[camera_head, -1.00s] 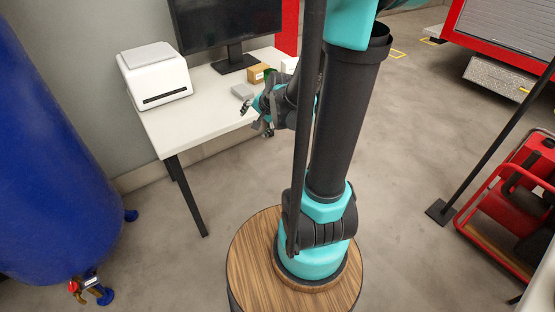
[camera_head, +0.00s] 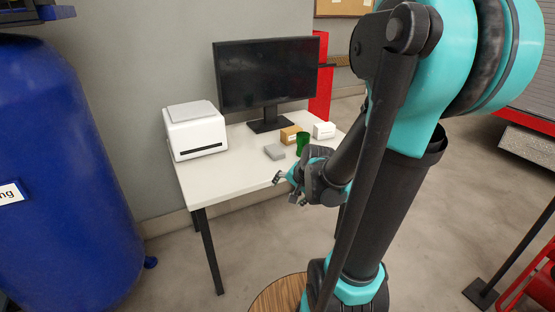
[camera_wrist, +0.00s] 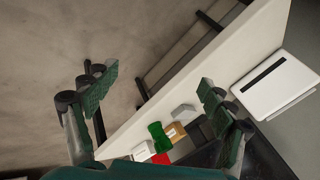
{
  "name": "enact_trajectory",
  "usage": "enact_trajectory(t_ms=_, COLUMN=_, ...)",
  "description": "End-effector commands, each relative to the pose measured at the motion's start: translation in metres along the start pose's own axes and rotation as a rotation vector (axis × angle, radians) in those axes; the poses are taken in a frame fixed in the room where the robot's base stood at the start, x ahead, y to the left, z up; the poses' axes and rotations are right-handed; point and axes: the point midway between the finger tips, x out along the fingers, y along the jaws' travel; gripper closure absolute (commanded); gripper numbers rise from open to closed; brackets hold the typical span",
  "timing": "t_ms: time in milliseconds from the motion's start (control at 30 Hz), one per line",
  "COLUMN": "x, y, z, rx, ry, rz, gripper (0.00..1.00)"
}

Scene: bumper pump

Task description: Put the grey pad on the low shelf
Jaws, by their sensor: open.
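The grey pad (camera_head: 274,151) looks like a small flat grey block lying on the white table, left of a green cup (camera_head: 302,143). It also shows in the wrist view (camera_wrist: 184,113), beyond the fingers and near the table edge. My gripper (camera_head: 285,188) is at the table's front edge, on the near side of the pad and apart from it. In the wrist view my gripper (camera_wrist: 158,100) has its two green-padded fingers spread wide with nothing between them. I cannot make out a low shelf in either view.
The white table (camera_head: 230,180) carries a white printer (camera_head: 195,131), a monitor (camera_head: 265,75), a brown box (camera_head: 290,134) and a white box (camera_head: 324,130). A blue tank (camera_head: 60,170) stands at left. The table's front left is clear.

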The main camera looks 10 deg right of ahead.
Motion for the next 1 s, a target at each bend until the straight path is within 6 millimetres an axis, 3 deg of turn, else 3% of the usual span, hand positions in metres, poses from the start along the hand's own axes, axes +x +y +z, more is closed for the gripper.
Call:
enact_trajectory(t_ms=200, x=0.039, y=-0.050, z=-0.061, rx=0.512, ry=-0.002, rz=-0.164, gripper=0.17)
enact_trajectory(t_ms=433, x=0.081, y=-0.084, z=-0.127, rx=1.063, ry=-0.065, rz=-0.341, gripper=0.17)
enact_trajectory(t_ms=700, x=0.131, y=-0.097, z=-0.200, rx=1.675, ry=-0.216, rz=-0.535, gripper=0.17)
enact_trajectory(t_ms=833, x=0.147, y=-0.094, z=-0.223, rx=1.877, ry=-0.288, rz=-0.598, gripper=0.17)
enact_trajectory(t_ms=1000, x=0.158, y=-0.093, z=-0.236, rx=2.002, ry=-0.342, rz=-0.634, gripper=0.17)
